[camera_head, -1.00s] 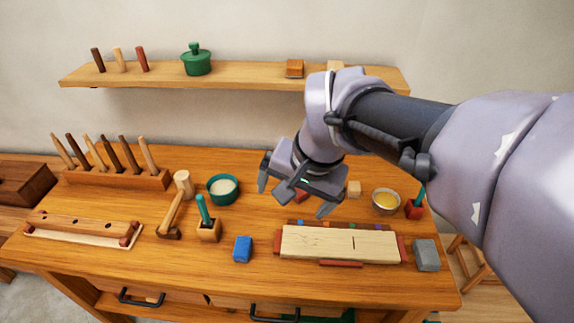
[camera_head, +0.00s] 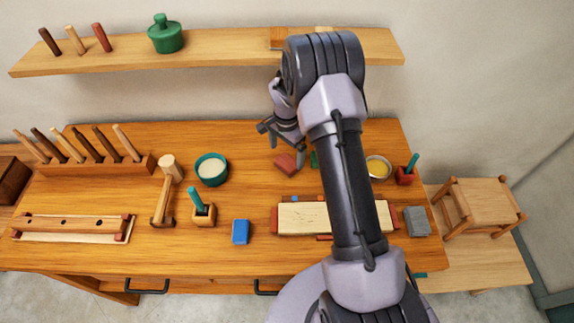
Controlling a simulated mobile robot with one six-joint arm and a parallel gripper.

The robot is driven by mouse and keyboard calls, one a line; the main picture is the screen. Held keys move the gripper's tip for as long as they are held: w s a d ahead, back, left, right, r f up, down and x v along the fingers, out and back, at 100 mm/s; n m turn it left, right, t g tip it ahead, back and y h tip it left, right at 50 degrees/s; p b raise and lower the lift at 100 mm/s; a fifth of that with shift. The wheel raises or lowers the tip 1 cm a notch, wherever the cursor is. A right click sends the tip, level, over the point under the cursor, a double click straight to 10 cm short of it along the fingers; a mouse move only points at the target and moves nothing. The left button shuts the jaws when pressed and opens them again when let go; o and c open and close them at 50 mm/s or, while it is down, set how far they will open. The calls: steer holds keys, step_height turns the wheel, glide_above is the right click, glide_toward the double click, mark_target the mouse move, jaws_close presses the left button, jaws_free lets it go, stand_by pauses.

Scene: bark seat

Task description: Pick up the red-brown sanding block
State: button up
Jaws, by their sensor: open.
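The red-brown sanding block (camera_head: 285,164) lies on the workbench, behind the pale board and right of the green bowl. My gripper (camera_head: 281,146) is open, with its fingers angled down close to the block. One fingertip shows up and left of the block, the other at its right edge. I cannot tell the height of the fingers above the bench or whether they touch the block. Nothing shows held in the gripper.
The pale board (camera_head: 300,218) is partly hidden by my arm. A blue block (camera_head: 240,231) and a grey block (camera_head: 417,221) lie near the front. A green bowl (camera_head: 211,181) stands left, a yellow-filled bowl (camera_head: 378,167) right. A shelf (camera_head: 220,53) runs behind.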

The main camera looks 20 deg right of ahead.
mark_target(287, 161)
steer(key=f, duration=0.2)
steer(key=f+b, duration=0.1)
steer(key=f, duration=0.2)
steer(key=shift+d+f, duration=0.2)
steer(key=shift+f, duration=0.1)
steer(key=shift+r, duration=0.1)
steer(key=shift+c, duration=0.9)
steer(key=c, duration=1.5)
steer(key=shift+r, duration=0.1)
steer(key=shift+r, duration=0.35)
steer(key=r, duration=0.1)
steer(key=r+p, duration=0.1)
steer(key=r, duration=0.1)
steer(key=shift+s+a, duration=0.1)
steer(key=shift+s, duration=0.3)
steer(key=s, duration=0.5)
steer(key=s+a, duration=0.1)
steer(key=s, duration=0.4)
steer(key=s+a+r, duration=0.1)
steer(key=s, duration=0.4)
steer(key=shift+a, duration=0.2)
